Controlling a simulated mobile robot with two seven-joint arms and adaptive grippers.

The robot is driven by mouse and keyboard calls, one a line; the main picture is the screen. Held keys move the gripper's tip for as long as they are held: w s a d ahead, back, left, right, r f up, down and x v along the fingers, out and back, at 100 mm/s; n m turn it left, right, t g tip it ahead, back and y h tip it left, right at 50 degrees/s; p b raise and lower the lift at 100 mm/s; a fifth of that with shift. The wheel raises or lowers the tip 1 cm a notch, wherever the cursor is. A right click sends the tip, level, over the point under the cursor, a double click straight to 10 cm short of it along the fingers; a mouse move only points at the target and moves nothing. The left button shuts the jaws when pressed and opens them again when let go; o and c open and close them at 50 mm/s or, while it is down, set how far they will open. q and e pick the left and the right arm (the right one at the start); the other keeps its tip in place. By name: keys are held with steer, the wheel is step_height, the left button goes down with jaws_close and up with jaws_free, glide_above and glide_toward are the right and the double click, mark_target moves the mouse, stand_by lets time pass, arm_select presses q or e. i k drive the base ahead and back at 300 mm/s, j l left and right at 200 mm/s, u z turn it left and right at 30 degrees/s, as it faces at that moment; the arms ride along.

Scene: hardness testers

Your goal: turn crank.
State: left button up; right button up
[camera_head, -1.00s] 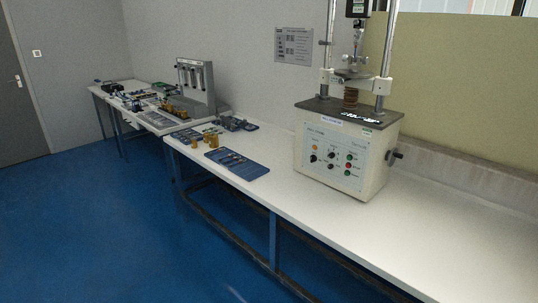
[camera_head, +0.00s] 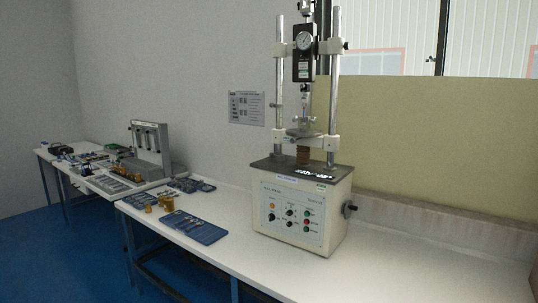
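The crank (camera_head: 350,208) is a small dark knob-like handle on the right side of the beige testing machine (camera_head: 299,213). The machine stands on the long white table. It has two upright metal columns, a round dial gauge (camera_head: 304,41) between them, and a front panel with knobs and coloured buttons. A brown coil (camera_head: 303,155) sits under the crosshead above the machine's dark top plate. Neither of my grippers shows in the head view.
The white table (camera_head: 420,268) is bare to the right of the machine. Blue trays (camera_head: 195,227) and brass pieces (camera_head: 166,201) lie to its left. A second table with a grey apparatus (camera_head: 151,146) stands farther left. A wall is close behind.

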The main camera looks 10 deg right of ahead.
mark_target(349, 207)
steer(key=i+l+z, duration=0.3)
steer(key=i, duration=0.5)
steer(key=i+z, duration=0.3)
steer(key=i, duration=0.5)
